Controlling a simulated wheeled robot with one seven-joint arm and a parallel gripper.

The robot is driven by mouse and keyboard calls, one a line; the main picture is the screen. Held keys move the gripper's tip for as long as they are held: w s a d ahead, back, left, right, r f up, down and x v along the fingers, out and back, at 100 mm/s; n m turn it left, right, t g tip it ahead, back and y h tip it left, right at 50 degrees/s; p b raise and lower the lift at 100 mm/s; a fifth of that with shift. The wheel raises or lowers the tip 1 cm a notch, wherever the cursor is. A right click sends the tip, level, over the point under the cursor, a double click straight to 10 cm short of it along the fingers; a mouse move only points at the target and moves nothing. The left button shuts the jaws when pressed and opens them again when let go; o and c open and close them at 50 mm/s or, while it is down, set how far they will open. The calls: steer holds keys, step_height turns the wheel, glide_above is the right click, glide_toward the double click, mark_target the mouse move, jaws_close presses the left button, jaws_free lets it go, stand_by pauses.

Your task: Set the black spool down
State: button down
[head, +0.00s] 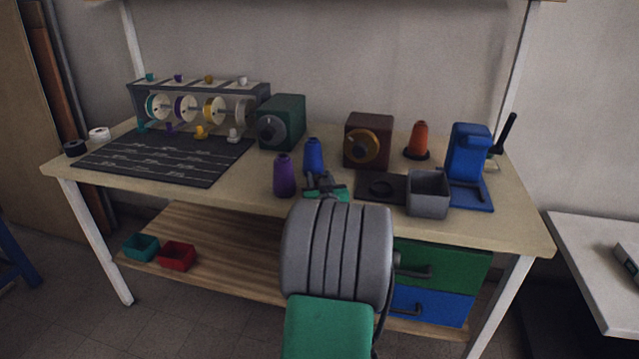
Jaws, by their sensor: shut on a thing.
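My gripper (321,182) is over the front middle of the workbench, just right of a purple thread cone and in front of a blue one. It is shut on a small dark thing, which I take to be the black spool; the jaws and my arm hide most of it. I cannot tell whether it touches the tabletop. A separate black roll (75,148) lies at the bench's far left corner, beside a white roll (99,134).
The purple cone (284,177) and blue cone (313,155) stand close to my gripper. A dark mat (165,157) lies left, before a spool rack (200,88). A grey bin (428,195) stands right. Bare tabletop (240,180) shows between mat and purple cone.

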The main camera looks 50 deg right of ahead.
steer(key=shift+f, duration=0.2)
steer(key=shift+f, duration=0.2)
steer(key=c, duration=0.9)
jaws_free()
steer(key=shift+r, duration=0.1)
